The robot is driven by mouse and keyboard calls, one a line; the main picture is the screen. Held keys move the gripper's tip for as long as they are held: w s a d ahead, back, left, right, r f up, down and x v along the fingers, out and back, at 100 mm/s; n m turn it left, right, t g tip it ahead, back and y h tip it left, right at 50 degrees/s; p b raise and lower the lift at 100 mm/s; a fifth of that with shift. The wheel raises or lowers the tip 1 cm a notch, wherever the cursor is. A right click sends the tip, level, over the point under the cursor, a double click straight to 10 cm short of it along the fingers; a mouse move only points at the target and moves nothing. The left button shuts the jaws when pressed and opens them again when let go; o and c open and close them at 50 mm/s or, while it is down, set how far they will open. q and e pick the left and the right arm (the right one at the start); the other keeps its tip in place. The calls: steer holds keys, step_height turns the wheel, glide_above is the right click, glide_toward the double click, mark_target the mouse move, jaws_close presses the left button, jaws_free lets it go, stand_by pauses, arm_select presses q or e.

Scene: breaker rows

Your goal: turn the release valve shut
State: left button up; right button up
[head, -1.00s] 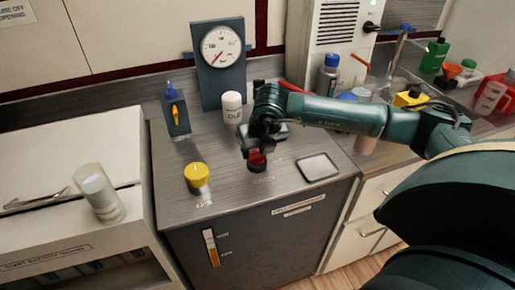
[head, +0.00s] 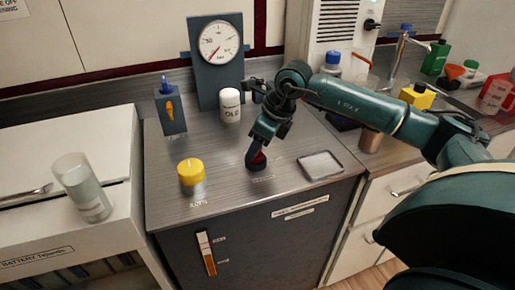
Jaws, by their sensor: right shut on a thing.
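A red knob on a dark round base (head: 258,160) stands near the front middle of the grey counter. My right gripper (head: 259,148) reaches down onto it from above, tilted, and is shut on it. The fingers hide much of the knob. A yellow-topped knob (head: 191,176) stands to its left. The small labels before both knobs are too blurred to read. A round gauge (head: 220,42) on a dark panel stands behind, its red needle pointing to the lower left. My left gripper is out of view.
A white canister (head: 230,105) stands behind my right gripper. A small dark stand with an orange lever (head: 170,112) is at the back left. A shallow tray (head: 320,165) lies right of the red knob. A jar (head: 80,187) stands on the left cabinet.

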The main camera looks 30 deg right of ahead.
steer(key=n+g+y, duration=0.1)
steer(key=n, duration=0.3)
steer(key=shift+w+d+b, duration=0.15)
steer(key=shift+b, duration=0.15)
steer(key=shift+n+g+y, duration=0.5)
steer(key=shift+n+g, duration=0.2)
steer(key=shift+n, duration=1.5)
steer(key=o, duration=1)
steer(key=v, duration=1.3)
steer(key=shift+w, duration=0.15)
